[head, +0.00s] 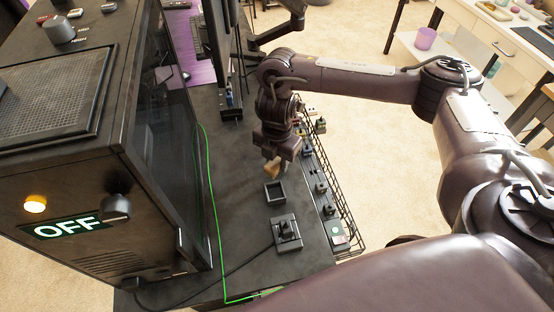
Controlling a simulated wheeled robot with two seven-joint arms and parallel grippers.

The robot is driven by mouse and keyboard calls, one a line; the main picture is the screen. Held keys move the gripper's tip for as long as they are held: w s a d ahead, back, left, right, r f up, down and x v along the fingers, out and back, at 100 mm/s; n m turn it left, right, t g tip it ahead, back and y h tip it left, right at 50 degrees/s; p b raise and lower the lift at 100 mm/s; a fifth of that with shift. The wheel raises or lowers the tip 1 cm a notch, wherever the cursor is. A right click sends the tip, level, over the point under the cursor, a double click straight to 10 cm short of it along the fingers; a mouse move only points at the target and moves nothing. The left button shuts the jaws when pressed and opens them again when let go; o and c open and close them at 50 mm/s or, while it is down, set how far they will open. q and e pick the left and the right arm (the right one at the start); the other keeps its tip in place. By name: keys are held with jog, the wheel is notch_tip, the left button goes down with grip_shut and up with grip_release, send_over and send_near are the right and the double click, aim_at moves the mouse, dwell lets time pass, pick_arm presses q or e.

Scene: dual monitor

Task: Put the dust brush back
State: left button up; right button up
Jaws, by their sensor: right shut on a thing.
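My right gripper (275,158) points down over the dark desk and is shut on a small tan piece (271,169), which I take to be the dust brush. Most of it is hidden by the fingers, so I cannot tell its full shape. Just below it in the picture, a small square open black holder (275,194) stands on the desk and looks empty. I cannot tell whether the held piece touches anything. My left gripper is not in view.
A black PC case (172,120) with an OFF panel stands at left, a green cable (213,200) beside it. A black switch-like box (286,233) sits near the holder. A wire rack (338,205) with small items lines the right edge. A monitor (222,60) stands behind.

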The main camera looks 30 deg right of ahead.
aim_at(277, 158)
jog(key=shift+f, duration=0.65)
jog(key=o, duration=0.9)
jog(key=shift+o, duration=0.2)
notch_tip(277, 158, up, 12)
jog(key=p, duration=0.4)
jog(key=shift+f, duration=0.1)
jog(key=shift+r, duration=0.75)
